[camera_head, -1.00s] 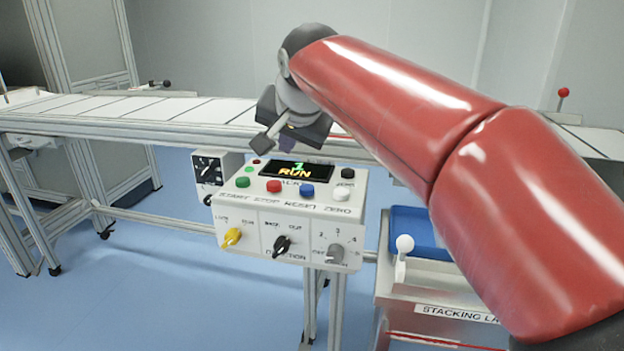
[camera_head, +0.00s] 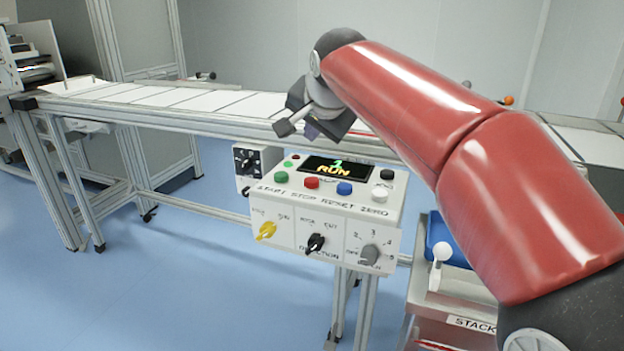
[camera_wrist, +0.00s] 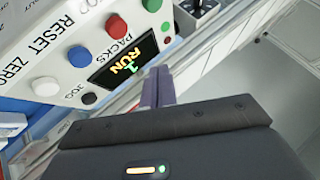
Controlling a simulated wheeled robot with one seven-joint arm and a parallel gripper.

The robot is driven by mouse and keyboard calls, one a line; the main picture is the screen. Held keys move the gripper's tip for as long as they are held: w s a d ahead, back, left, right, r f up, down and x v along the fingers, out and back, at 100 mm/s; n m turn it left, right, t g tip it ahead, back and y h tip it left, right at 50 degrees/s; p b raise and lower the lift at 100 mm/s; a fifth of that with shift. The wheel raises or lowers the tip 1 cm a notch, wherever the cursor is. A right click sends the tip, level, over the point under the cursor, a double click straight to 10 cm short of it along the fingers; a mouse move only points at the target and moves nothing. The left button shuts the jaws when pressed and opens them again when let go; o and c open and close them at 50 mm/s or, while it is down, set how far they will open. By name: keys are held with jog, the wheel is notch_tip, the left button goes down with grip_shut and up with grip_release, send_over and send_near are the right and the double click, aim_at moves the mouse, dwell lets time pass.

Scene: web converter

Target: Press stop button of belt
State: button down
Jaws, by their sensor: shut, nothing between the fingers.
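The belt's white control box (camera_head: 283,229) stands in front of the conveyor. Its red button (camera_head: 312,183), above the STOP label, sits between the green START button (camera_head: 282,177) and the blue RESET button (camera_head: 344,188). The display (camera_head: 337,167) reads 1 and RUN. My gripper (camera_head: 311,132) is shut and empty, above and behind the button row in the head view, touching no button. In the wrist view my purple fingers (camera_wrist: 158,85) point beside the display, and the red button also shows (camera_wrist: 112,26) at upper left, apart from them.
A white ZERO button (camera_head: 380,194) and a black button (camera_head: 387,175) sit on the box's right side. Yellow, black and grey knobs (camera_head: 316,243) are on its front. The conveyor belt (camera_head: 165,98) runs behind. A stacking unit (camera_head: 436,292) stands at right. The floor at left is clear.

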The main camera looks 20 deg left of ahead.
aim_at(313, 182)
notch_tip(313, 182, down, 7)
jog(key=b, duration=0.4)
jog(key=shift+r, duration=0.15)
jog(key=shift+b, duration=0.3)
dwell(1.5)
jog(key=shift+f, duration=0.4)
jog(key=shift+f+b, duration=0.65)
jog(key=shift+b, duration=0.05)
dwell(0.6)
jog(key=shift+r, duration=0.1)
jog(key=shift+r+p, duration=0.95)
jog(key=shift+p, duration=0.05)
jog(key=shift+r, duration=0.1)
notch_tip(313, 182, up, 5)
jog(key=p, duration=0.4)
